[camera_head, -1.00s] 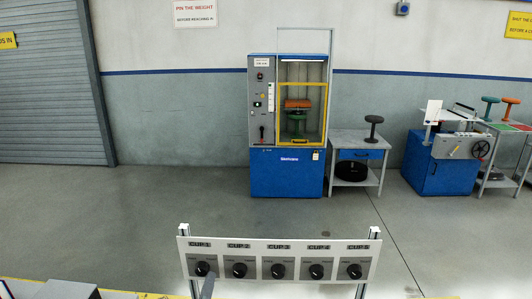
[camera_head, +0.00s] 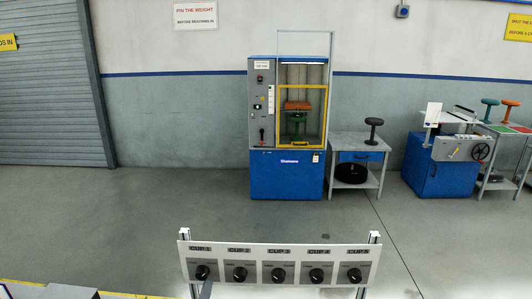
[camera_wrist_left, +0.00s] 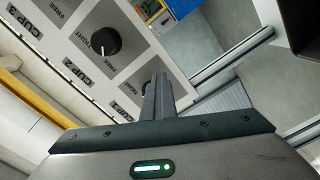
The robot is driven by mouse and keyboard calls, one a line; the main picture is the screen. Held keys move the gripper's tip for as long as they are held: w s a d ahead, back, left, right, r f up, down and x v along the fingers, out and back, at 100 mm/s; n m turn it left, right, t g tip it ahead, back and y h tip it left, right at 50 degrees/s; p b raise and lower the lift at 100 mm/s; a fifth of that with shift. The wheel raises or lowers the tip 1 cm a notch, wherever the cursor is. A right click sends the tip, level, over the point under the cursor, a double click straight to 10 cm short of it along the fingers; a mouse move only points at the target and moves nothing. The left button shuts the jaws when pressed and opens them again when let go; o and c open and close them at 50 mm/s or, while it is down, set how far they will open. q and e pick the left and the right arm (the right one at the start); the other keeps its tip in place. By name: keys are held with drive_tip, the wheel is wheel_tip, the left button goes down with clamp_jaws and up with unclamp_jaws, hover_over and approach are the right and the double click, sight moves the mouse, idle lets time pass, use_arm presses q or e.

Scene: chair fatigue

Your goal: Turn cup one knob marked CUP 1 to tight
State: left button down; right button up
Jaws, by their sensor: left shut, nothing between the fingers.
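The CUP 1 knob (camera_head: 202,272) is a round black dial at the left end of the white knob panel (camera_head: 183,262). In the left wrist view, the shut fingers (camera_wrist_left: 158,85) point at the panel beside the CUP 1 label (camera_wrist_left: 123,106). They seem to hide the CUP 1 knob there. A neighbouring black knob (camera_wrist_left: 106,41), apparently CUP 2's, shows with TIGHT and FREE lettering. My right gripper is out of view.
Several similar knobs, such as the CUP 2 knob (camera_head: 240,274), sit in a row along the panel. Posts hold the panel at both ends. A blue test machine (camera_head: 287,174) and a side table (camera_head: 345,140) stand by the far wall. Open floor lies between.

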use_arm(q)
drive_tip(key=shift+r, duration=0.15)
drive_tip(key=shift+d+f, duration=0.1)
drive_tip(key=shift+f, duration=0.15)
idle(0.5)
drive_tip(key=s+p, duration=0.3)
drive_tip(key=s, duration=0.3)
idle(0.3)
drive_tip(key=shift+s+f, duration=0.1)
drive_tip(key=shift+f, duration=0.05)
